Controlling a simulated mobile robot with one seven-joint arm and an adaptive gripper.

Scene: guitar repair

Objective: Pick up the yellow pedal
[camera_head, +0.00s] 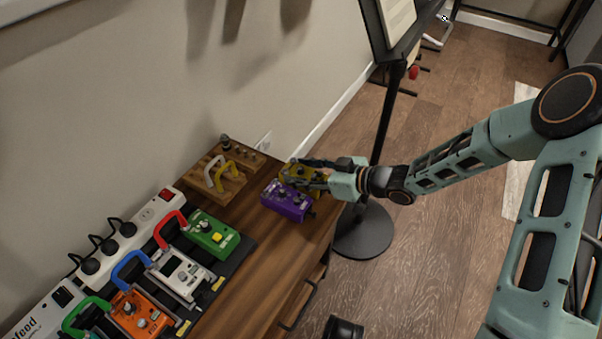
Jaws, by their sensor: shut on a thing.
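The yellow pedal (291,183) is at the right end of the wooden cabinet top, just behind a purple pedal (284,203). My gripper (307,175) reaches in from the right, and its dark fingers are shut on the yellow pedal. The fingers and wrist hide part of the yellow pedal. I cannot tell whether it is lifted off the wood. The purple pedal lies close beside my lower finger; I cannot tell whether they touch.
Green (213,236), white (182,275) and orange (143,315) pedals sit on a board to the left, beside a white power strip (150,213). A black stand (388,115) rises behind my wrist.

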